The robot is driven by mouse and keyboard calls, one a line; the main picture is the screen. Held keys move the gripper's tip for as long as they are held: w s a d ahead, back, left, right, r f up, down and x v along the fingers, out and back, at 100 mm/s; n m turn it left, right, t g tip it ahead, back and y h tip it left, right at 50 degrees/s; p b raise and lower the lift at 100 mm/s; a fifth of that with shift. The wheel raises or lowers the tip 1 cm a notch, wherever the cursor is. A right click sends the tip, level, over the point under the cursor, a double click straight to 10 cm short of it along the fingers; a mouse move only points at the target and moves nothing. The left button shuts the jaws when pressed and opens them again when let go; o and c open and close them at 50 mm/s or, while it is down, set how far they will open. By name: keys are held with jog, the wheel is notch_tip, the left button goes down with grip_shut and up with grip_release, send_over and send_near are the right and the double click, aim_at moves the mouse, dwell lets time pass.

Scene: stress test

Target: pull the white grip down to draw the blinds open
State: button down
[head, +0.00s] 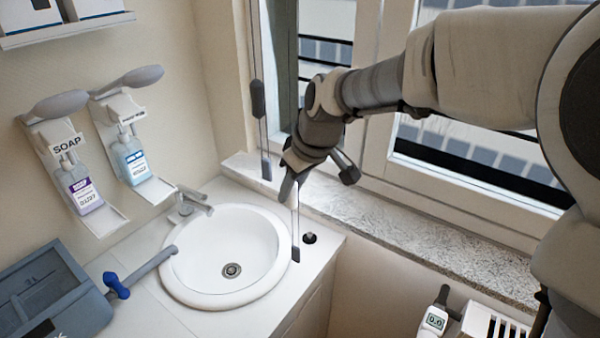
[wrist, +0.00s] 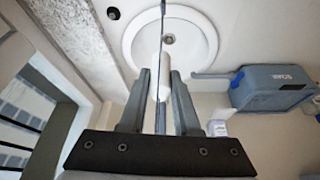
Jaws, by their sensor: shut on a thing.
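My gripper (head: 291,178) hangs in front of the window, above the right edge of the sink. In the wrist view its two fingers (wrist: 162,92) close around the white grip (wrist: 163,84), which sits on a thin cord. In the head view the white grip (head: 294,197) shows just below the fingers, with a dark cord end (head: 295,254) lower down. The upper part of the grip is hidden by the fingers. I cannot tell from these frames how far open the blinds are.
A white round sink (head: 185,285) with a tap (head: 190,203) is below. A stone sill (head: 400,235) runs under the window at right. Two soap dispensers (head: 75,180) are on the left wall. Another cord with dark handles (head: 258,98) hangs left of my gripper.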

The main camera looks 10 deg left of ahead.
notch_tip(320, 180, down, 8)
jog(key=b, duration=0.5)
jog(key=shift+f, duration=0.15)
jog(key=c, duration=0.6)
grip_release()
jog(key=v, duration=1.7)
jog(key=shift+r, duration=0.3)
